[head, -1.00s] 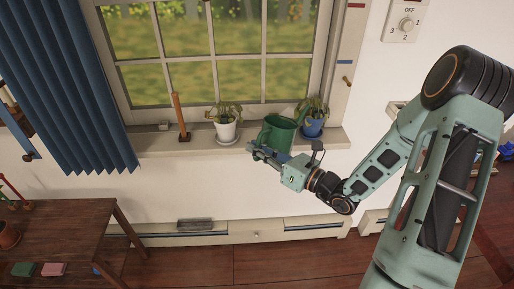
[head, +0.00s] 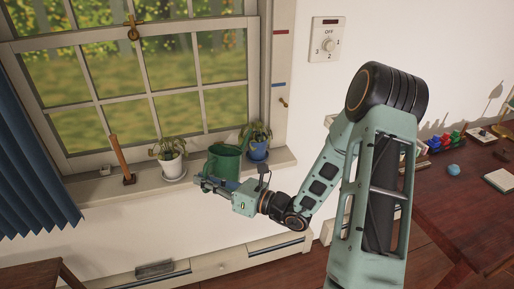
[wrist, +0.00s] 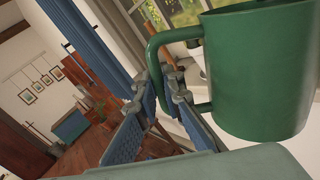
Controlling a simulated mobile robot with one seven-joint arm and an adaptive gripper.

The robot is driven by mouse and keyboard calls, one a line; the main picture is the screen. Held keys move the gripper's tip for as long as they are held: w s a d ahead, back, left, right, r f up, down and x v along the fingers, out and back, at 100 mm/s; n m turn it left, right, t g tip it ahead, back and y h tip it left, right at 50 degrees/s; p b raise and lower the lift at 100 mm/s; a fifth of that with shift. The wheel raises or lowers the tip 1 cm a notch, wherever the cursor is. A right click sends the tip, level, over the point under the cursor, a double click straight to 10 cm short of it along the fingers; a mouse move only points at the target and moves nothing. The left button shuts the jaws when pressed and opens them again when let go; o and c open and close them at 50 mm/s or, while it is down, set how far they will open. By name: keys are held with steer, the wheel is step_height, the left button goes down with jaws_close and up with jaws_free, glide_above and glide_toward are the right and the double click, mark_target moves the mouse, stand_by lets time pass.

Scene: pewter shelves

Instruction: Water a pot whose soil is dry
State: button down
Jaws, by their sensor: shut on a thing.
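My gripper (head: 208,185) is shut on the handle of a green watering can (head: 222,163) and holds it in front of the window sill. In the wrist view the can (wrist: 262,75) fills the upper right, with its handle between my fingers (wrist: 165,88). A white pot (head: 172,167) with a drooping plant stands on a saucer on the sill, left of the can. A blue pot (head: 258,151) with a plant stands to the right, partly behind the can. The soil in both pots is too small to judge.
The sill (head: 88,190) also holds a wooden-handled tool (head: 121,158) at the left. A blue curtain (head: 28,185) hangs at the far left. A wooden table (head: 470,205) with small coloured items is at the right. A heater (head: 200,264) runs below the window.

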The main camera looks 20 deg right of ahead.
mark_target(204, 170)
steer(key=shift+m, duration=0.9)
steer(key=shift+w+d+r+p, duration=0.1)
steer(key=shift+r+p, duration=1.25)
steer(key=shift+p, duration=0.25)
steer(key=shift+w+d+r+p, duration=0.1)
steer(key=shift+r+p, duration=1.2)
steer(key=shift+p, duration=0.3)
stand_by(1.0)
stand_by(0.5)
step_height(204, 170, down, 14)
steer(key=n+b, duration=0.5)
steer(key=b, duration=1)
steer(key=shift+w+d+n, duration=0.25)
steer(key=shift+w+n, duration=0.05)
steer(key=shift+w, duration=0.05)
steer(key=shift+r, duration=0.1)
